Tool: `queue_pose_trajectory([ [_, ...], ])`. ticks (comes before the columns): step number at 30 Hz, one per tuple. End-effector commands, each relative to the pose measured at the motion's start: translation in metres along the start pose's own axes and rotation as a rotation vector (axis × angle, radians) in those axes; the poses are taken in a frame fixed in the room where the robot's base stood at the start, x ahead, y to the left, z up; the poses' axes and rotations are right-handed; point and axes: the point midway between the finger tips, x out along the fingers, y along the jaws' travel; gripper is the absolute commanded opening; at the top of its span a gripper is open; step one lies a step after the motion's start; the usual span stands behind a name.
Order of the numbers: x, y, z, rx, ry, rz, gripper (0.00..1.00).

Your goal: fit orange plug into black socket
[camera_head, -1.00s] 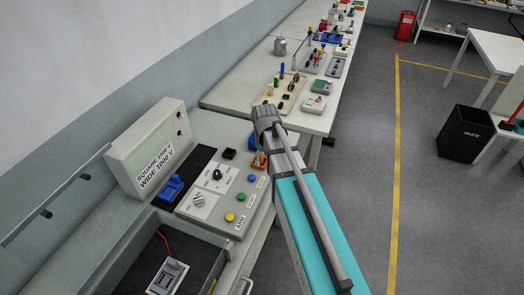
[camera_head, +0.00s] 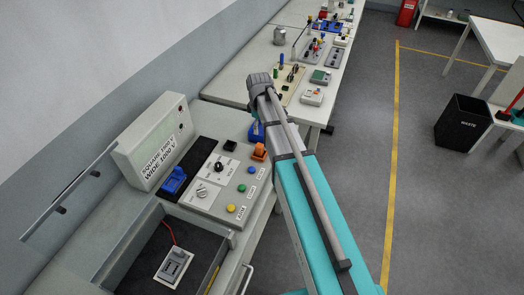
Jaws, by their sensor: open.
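The orange plug (camera_head: 259,152) is on the far right part of the grey control panel, close to the left side of my arm. A square black piece (camera_head: 230,146), which looks like the black socket, is on the panel just left of the plug. The two are apart. My arm reaches up past the panel's right side, over the bench edge. Its dark ribbed joint is beyond the panel. My gripper's fingers do not show, and I cannot see them at the plug.
A blue connector (camera_head: 174,180) sits in a dark strip beside the labelled meter box (camera_head: 153,153). Another blue piece (camera_head: 256,132) is partly behind my arm. An open drawer (camera_head: 130,258) holds a grey device (camera_head: 174,266). A waste bin (camera_head: 462,122) stands right; the floor between is clear.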

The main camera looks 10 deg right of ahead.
Motion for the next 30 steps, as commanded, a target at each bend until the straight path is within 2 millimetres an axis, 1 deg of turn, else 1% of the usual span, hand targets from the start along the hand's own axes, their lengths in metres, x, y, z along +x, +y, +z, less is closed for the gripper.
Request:
queue_pose_trajectory([
  [5,0.01,0.0,0.0,0.0,0.0,0.0,0.83],
  [30,0.074,-0.001,-0.001,-0.001,0.0,0.0,0.83],
])
